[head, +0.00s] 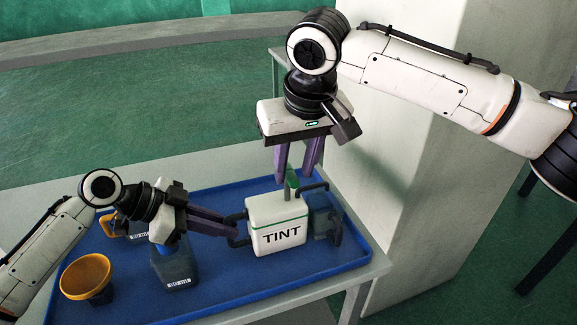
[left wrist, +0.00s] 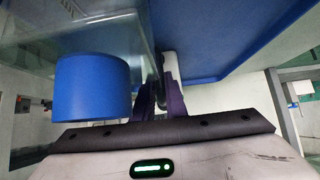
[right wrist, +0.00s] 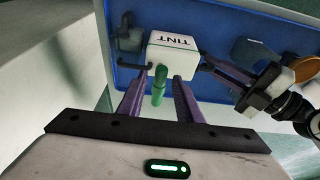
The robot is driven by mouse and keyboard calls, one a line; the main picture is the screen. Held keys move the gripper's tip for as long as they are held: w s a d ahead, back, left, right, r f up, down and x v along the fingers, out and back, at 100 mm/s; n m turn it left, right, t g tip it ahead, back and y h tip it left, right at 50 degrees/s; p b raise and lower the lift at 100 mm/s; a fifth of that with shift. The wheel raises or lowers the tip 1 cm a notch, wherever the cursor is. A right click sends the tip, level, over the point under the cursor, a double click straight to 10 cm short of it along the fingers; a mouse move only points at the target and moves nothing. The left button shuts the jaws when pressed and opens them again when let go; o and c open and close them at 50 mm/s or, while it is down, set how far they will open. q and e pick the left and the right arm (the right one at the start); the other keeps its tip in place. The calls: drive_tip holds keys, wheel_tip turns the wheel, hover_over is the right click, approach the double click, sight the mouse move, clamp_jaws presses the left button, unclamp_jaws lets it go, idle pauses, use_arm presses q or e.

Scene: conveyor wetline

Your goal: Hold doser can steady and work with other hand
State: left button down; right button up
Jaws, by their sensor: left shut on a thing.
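The white doser can (head: 277,224), marked TINT, stands upright on the blue tray with a dark handle on each side. It also shows in the right wrist view (right wrist: 172,58). A green plunger (right wrist: 160,80) sticks up from its top. My left gripper (head: 234,226) is shut on the can's left handle (head: 238,236). My right gripper (head: 297,170) points down over the can, its fingers apart, with the plunger showing between them in the right wrist view (right wrist: 157,85). I cannot tell whether a finger touches the plunger.
The blue tray (head: 215,302) lies on a grey table. A dark bottle (head: 176,268) stands under my left gripper, its blue cap (left wrist: 92,87) close to the left wrist. An orange funnel-like cup (head: 86,277) is at left. A dark container (head: 325,222) stands right of the can. A pale pillar (head: 400,120) rises behind.

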sight(292, 175)
drive_tip(key=shift+x, duration=1.5)
drive_tip(key=shift+c, duration=0.4)
